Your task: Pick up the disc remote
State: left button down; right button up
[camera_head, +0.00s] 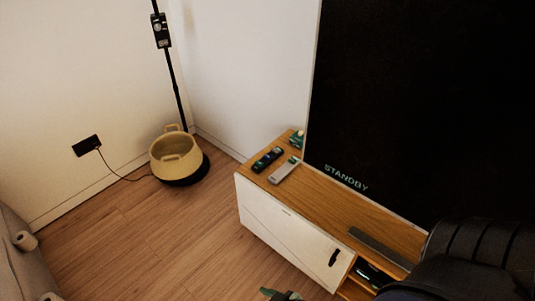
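One is dark (267,160). The other is light grey (284,170) and lies just to its right, nearer the front. I cannot read which is the disc remote. A dark piece with a green tip (283,295) shows at the bottom edge, well below the remotes. It may be part of my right gripper, but it is cut off and its fingers cannot be made out. My dark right arm fills the lower right corner. My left gripper is not in view.
A large screen reading STANDBY (420,100) stands behind the cabinet top. A small green item (297,138) lies behind the remotes. A grey bar (380,248) lies farther right. A basket (174,155) stands by the lamp pole (172,75).

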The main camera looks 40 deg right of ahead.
aim_at(284, 169)
jog(key=i+z, duration=0.15)
jog(key=i, duration=0.25)
jog(key=i+j+z, duration=0.15)
jog(key=i, duration=0.3)
jog(key=i+j+z, duration=0.15)
jog(key=i, duration=0.25)
jog(key=i+j+z, duration=0.15)
jog(key=i+z, duration=0.15)
jog(key=z, duration=0.15)
jog(key=i+j+z, duration=0.25)
jog(key=z, duration=0.2)
jog(key=i+j+z, duration=0.3)
jog(key=z, duration=0.15)
jog(key=i+j+z, duration=0.15)
jog(key=j+z, duration=0.3)
